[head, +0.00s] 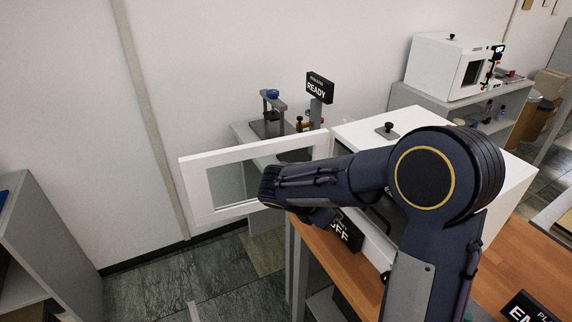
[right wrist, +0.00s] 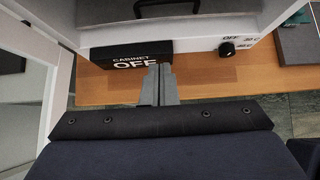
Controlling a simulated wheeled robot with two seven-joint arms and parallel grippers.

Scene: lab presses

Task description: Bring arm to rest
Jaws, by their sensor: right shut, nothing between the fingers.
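My right arm (head: 430,180) comes up from the bottom right of the head view and bends left across the white cabinet's front. Its wrist end is in front of the cabinet's open, windowed door (head: 200,200); the fingers are hidden there. In the right wrist view my right gripper (right wrist: 159,70) is shut and empty, its fingers together. They point toward the black "CABINET OFF" sign (right wrist: 118,54) below the white cabinet (right wrist: 195,40). Whether they touch the sign I cannot tell. My left gripper is not in view.
The wooden bench (head: 325,267) runs beneath the cabinet. A dark knob (right wrist: 226,48) is on the cabinet front. A "READY" sign (head: 318,87) and a small press (head: 270,120) stand behind the door. A shelf unit (head: 50,240) is at the left; open floor (head: 160,285) lies between.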

